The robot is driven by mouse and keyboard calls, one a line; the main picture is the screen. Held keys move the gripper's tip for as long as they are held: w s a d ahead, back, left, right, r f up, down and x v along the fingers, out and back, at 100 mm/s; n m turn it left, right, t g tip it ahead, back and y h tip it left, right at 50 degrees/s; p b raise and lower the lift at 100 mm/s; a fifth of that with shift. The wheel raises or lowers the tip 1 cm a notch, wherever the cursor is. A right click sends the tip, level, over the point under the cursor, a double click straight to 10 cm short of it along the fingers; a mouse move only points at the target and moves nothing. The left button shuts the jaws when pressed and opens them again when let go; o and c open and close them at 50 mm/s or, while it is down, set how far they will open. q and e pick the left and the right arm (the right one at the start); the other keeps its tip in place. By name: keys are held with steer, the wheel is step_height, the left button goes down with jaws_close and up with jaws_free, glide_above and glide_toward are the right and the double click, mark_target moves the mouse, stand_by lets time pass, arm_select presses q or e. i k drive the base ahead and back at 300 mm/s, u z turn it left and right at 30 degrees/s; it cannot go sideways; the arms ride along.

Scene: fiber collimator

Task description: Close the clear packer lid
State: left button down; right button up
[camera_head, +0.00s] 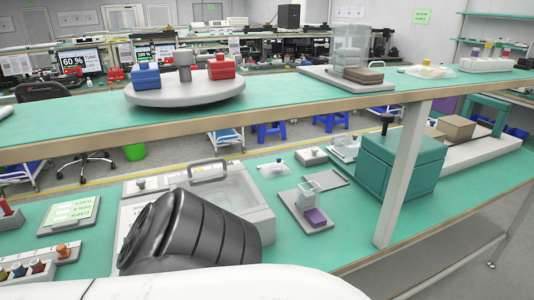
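A light grey machine with a clear lid (240,190) stands on the lower green bench, left of centre. I take this to be the clear packer lid. A grey handle (208,163) sits at its far edge. I cannot tell how far the lid is raised. A large dark ribbed part, which looks like part of my own arm, hides the machine's front left. Neither of my grippers shows in this view.
The upper green shelf (290,98) runs across above the machine. A white post (402,185) and a teal box (400,165) stand to the right. A small clear container (308,190) sits on a grey plate nearby. A sign plate (72,210) lies left.

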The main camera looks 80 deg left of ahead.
mark_target(189, 179)
steer(key=k, duration=0.55)
steer(key=u, duration=0.8)
